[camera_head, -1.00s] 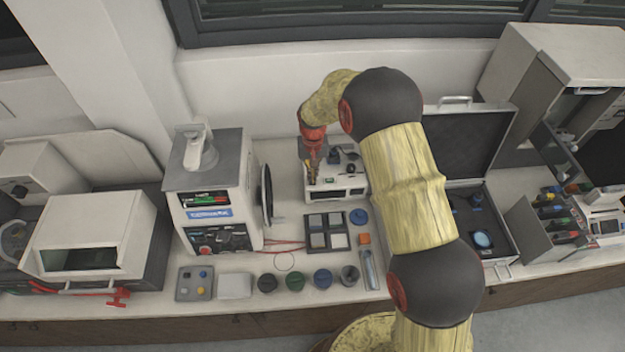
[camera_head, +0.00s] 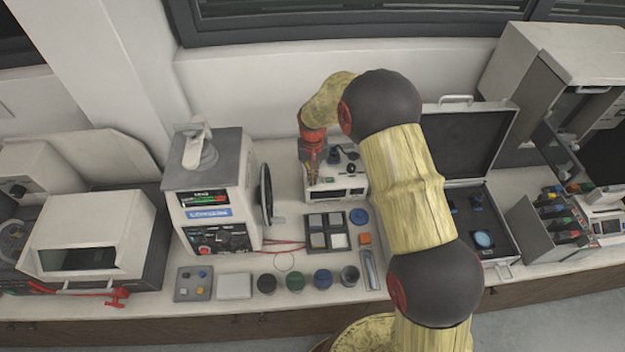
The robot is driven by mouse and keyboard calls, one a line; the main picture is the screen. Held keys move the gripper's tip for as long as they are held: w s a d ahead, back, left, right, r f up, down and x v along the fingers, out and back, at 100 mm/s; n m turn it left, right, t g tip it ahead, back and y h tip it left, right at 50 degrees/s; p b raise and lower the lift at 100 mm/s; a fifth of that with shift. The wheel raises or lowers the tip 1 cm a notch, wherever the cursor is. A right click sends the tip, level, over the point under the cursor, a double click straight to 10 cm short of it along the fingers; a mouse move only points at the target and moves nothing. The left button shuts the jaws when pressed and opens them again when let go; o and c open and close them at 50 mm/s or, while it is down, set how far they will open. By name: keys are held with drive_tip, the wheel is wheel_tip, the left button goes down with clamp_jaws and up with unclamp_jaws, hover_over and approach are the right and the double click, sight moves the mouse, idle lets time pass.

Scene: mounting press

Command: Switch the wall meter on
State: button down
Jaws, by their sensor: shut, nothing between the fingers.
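A white bench meter box (camera_head: 322,192) with dark display windows on its front stands at the back of the counter, near the wall. A small green part and dark knobs show on its top. I cannot tell for sure whether this box is the wall meter, and no switch is clear enough to read. My gripper (camera_head: 313,176), at the end of the red wrist, points down at the left part of the box's top. It is shut and empty. Whether the fingertips touch the box is too small to tell, and the gripper hides part of the top.
A mounting press (camera_head: 214,205) with a handwheel stands left of the box. A sample tray (camera_head: 327,232) and several round pots are in front. An open case (camera_head: 490,222) lies right, partly behind my arm. A white cabinet machine (camera_head: 88,235) stands far left.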

drive_tip(key=shift+f+b, duration=0.3)
drive_tip(key=shift+f, duration=0.25)
idle(0.4)
drive_tip(key=shift+r+p, duration=1.7)
drive_tip(key=shift+r, duration=1.85)
